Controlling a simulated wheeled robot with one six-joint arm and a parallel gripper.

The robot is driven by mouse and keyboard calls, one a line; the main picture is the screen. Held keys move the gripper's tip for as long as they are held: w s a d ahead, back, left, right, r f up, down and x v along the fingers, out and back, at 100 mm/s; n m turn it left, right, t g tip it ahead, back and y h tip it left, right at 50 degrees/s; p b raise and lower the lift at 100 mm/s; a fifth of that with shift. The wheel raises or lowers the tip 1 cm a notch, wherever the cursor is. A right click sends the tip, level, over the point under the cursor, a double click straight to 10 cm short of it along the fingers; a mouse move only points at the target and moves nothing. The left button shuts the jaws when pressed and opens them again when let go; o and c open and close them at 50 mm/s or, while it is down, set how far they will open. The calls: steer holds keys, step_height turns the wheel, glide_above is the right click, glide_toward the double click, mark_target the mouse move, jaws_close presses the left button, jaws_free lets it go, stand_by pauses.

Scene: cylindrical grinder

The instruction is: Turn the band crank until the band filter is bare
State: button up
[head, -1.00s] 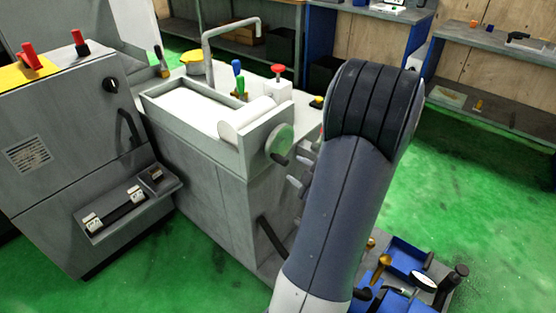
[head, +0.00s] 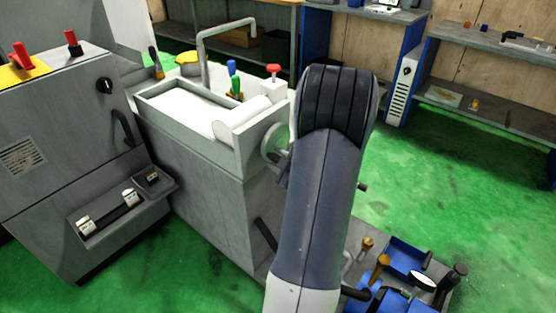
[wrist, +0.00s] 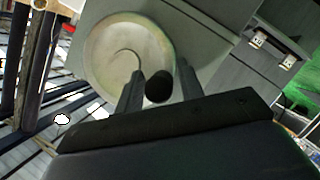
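The band crank is a round pale green disc (head: 273,145) on the right end of the coolant tank, partly hidden by my arm in the head view. In the wrist view the disc (wrist: 115,50) faces me, and its black knob (wrist: 159,88) sits between my fingers. My gripper (wrist: 160,70) is open around the knob, with a narrow gap showing at least on one side. The band filter (head: 185,105) is a white sheet lying in the tank's tray, with a white roll (head: 238,120) at its right end.
A grey machine cabinet (head: 60,130) stands at the left. A bent pipe (head: 203,60) and colored bottles (head: 234,80) stand behind the tray. Blue bins (head: 405,258) and tools lie at the lower right. Green floor is free to the right.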

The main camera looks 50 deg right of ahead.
jaws_close()
steer(key=shift+f, duration=0.15)
